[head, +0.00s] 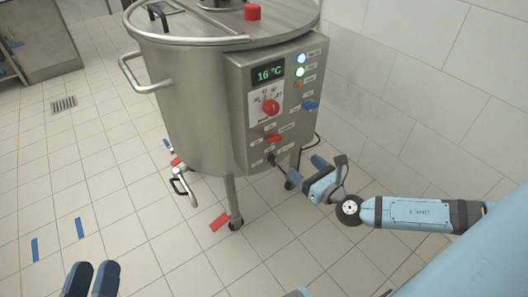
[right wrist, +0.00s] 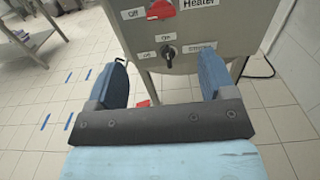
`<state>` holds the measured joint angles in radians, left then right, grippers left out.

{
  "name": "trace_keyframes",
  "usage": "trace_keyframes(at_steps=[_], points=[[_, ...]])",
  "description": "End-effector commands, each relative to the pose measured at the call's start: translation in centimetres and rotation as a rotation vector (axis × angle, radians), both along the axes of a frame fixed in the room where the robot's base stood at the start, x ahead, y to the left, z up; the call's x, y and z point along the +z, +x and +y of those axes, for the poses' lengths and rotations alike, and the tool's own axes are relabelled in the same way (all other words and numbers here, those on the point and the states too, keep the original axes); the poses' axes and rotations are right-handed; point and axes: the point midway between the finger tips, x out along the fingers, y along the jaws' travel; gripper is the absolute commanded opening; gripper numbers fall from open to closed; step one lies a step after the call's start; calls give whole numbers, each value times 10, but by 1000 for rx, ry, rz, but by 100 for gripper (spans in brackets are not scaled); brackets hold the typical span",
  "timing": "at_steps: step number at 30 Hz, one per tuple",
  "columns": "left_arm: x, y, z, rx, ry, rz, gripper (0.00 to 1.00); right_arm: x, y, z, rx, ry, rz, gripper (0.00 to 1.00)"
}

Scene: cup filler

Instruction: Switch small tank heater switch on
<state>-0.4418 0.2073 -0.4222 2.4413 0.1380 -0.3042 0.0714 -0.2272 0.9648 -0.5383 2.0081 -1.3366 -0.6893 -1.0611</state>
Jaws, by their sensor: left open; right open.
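The steel tank (head: 185,100) stands on wheeled legs, with a control box (head: 240,110) on its side. A red heater switch (head: 272,138) sits low on the box's front. In the right wrist view the red switch (right wrist: 161,9) shows at the top, between an "Off" label and a "Heater" label; its upper part is cut off. My right gripper (head: 306,172) is open and empty, low in front of the box and below the red switch. My left gripper (head: 93,267) is open and empty at the lower left, away from the tank.
A black switch (right wrist: 168,52) sits below the red one. The box also bears a display (head: 268,74) reading 16 °C, a red dial (head: 271,107), a blue switch (head: 311,105) and lamps. A pipe with a black handle (head: 181,184) juts out low. A tiled wall (head: 400,80) stands right.

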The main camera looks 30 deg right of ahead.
Motion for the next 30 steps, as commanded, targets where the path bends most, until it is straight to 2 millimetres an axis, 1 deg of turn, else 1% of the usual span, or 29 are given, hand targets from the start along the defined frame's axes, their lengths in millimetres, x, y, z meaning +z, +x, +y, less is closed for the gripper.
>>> trace_keyframes(at_steps=[5,15,18,21,24,30], points=[[-6,0,0,-6,9,15,43,1,22,2,-1,2,-4,77],[-26,1,-2,-22,38,66,43,0,90,7,-2,5,-3,77],[-31,1,-2,-28,46,82,43,0,107,8,-1,4,-2,77],[-35,1,-3,-33,51,94,43,0,120,10,-1,4,-2,77],[-38,0,-3,-37,56,106,43,0,129,10,-1,5,0,77],[-39,0,-3,-39,59,112,43,1,135,11,0,4,2,77]])
